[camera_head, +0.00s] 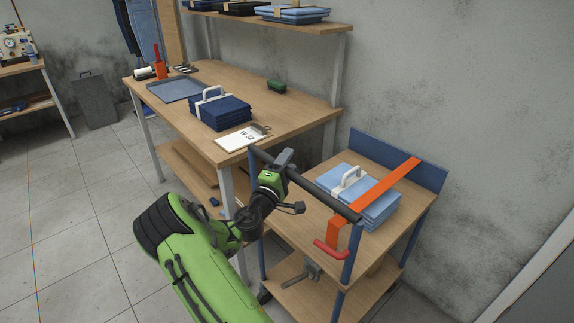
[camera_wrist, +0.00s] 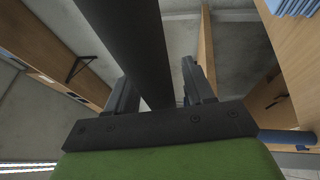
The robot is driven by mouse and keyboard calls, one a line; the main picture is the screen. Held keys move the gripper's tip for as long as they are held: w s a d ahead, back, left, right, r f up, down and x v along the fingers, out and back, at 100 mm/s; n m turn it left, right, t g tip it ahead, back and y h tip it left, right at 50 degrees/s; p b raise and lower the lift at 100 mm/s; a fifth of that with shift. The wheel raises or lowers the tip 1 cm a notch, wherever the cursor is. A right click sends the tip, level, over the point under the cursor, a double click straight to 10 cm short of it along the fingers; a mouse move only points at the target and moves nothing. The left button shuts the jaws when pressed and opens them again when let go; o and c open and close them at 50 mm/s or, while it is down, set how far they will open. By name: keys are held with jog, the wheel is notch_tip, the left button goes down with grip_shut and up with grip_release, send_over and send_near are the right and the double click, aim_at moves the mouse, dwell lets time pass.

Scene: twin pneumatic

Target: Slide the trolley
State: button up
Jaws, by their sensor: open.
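The trolley (camera_head: 398,158) has wooden shelves, blue posts and a raised blue back panel, and it stands against the wall beside the workbench. Its dark push bar (camera_head: 325,197) runs along the near side at the top. My gripper (camera_head: 284,163) is at the bar, left of its middle. In the wrist view the bar (camera_wrist: 128,35) runs between the two fingers of my gripper (camera_wrist: 165,88), which are open. I cannot tell whether either finger touches it.
The workbench (camera_head: 300,110) stands close left of the trolley, with dark folded jeans (camera_head: 222,115), a clipboard (camera_head: 242,138) and a blue tray (camera_head: 174,88) on it. Tiled floor (camera_head: 70,210) is clear at left.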

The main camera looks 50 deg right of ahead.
grip_shut()
jog(key=shift+w+a, duration=0.1)
jog(key=shift+w, duration=0.05)
dwell(0.4)
